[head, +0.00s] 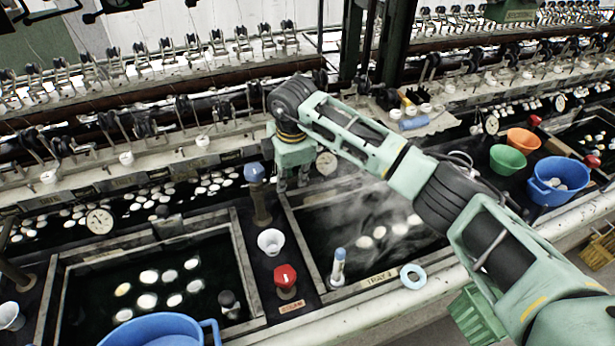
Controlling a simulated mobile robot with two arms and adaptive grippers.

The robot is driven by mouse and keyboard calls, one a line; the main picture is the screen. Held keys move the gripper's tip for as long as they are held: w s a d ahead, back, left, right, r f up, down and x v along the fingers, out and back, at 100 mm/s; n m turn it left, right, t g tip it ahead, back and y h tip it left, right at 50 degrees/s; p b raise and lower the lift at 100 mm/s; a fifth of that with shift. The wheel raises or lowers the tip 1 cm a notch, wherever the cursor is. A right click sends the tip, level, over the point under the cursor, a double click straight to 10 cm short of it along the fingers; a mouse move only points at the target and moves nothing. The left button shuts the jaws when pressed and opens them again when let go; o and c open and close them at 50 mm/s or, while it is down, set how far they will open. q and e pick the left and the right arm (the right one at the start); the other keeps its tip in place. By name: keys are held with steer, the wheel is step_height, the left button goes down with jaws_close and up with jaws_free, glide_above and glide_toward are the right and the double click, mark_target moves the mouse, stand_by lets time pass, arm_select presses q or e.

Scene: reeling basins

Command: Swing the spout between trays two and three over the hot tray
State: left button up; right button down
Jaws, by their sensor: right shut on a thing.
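The hot tray (328,296) is the steaming one in the middle, dark water with a few pale cocoons inside. The spout (260,200) is a dark upright post with a blue top, between this tray and the left tray (245,270). My right gripper (293,183) points down just right of the post, at the steaming tray's back left corner. It is shut on the spout; the part between its fingers is mostly hidden. My left gripper is not in view.
A red knob (286,277) and a white cup (271,241) stand between the trays. A bottle (338,267) and blue ring (413,276) are at the front rim. A dial gauge (327,162) is close beside the gripper. Blue, green and orange bowls stand at right.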

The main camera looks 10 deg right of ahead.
stand_by(0.6)
steer(key=c, duration=1.7)
jaws_free()
steer(key=shift+s, duration=0.1)
steer(key=shift+c, duration=0.2)
step_height(320, 180, up, 12)
steer(key=s, duration=0.2)
steer(key=shift+s+d, duration=0.15)
steer(key=shift+d, duration=0.05)
steer(key=shift+f, duration=0.1)
